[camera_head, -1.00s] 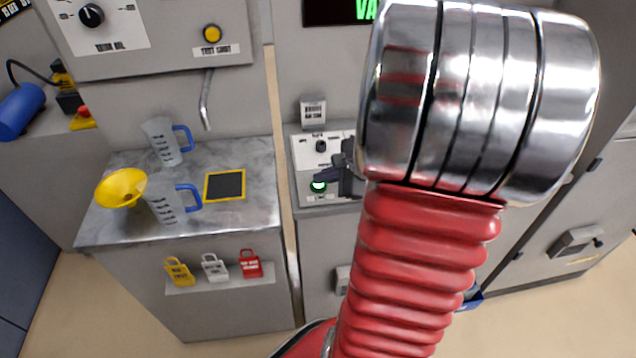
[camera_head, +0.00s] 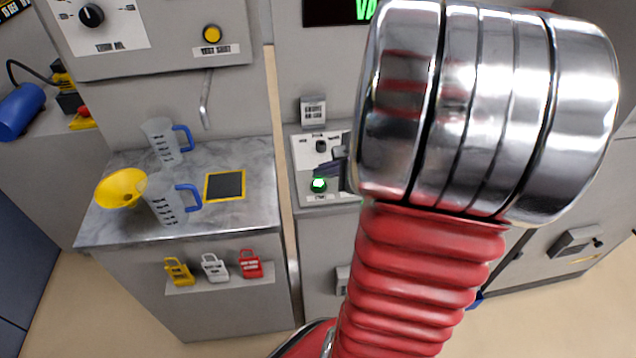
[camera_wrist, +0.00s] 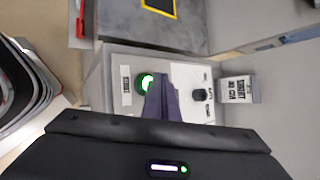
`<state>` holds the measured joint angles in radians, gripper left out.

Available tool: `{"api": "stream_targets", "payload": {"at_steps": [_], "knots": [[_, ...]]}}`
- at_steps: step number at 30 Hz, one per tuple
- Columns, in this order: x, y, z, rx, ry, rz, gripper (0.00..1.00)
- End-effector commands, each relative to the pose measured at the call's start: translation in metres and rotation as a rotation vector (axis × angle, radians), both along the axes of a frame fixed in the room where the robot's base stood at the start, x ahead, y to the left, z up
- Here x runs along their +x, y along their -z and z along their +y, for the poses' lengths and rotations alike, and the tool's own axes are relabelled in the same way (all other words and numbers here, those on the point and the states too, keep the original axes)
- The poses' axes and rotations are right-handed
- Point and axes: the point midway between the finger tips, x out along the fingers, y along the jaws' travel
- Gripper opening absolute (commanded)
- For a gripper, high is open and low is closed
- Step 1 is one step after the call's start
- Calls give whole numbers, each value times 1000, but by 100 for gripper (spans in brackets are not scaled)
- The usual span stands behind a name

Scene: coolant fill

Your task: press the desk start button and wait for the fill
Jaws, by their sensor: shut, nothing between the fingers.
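My gripper (camera_head: 334,176) is shut and empty, just right of the button in the head view, mostly hidden behind my arm. I cannot tell whether the fingertips touch the button. A black knob (camera_head: 321,146) sits above the button on the same panel. A dark screen (camera_head: 337,10) with green letters is partly hidden by my arm.
A grey counter (camera_head: 130,229) at left holds two jugs (camera_head: 164,198), a yellow funnel (camera_head: 122,189) and a black pad (camera_head: 225,186). A small label block (camera_head: 313,110) stands behind the panel. Several coloured tags (camera_head: 213,267) hang on the counter front.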

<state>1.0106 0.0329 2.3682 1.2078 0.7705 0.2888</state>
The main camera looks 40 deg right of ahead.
Motion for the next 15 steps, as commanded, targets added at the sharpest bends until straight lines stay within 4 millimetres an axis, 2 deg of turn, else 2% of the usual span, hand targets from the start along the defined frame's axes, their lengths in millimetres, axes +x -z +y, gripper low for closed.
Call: {"api": "stream_targets", "payload": {"at_steps": [5,15], "knots": [[0,-4,0,-2,-1,-1,0],[0,-27,0,-2,0,-2,0]]}}
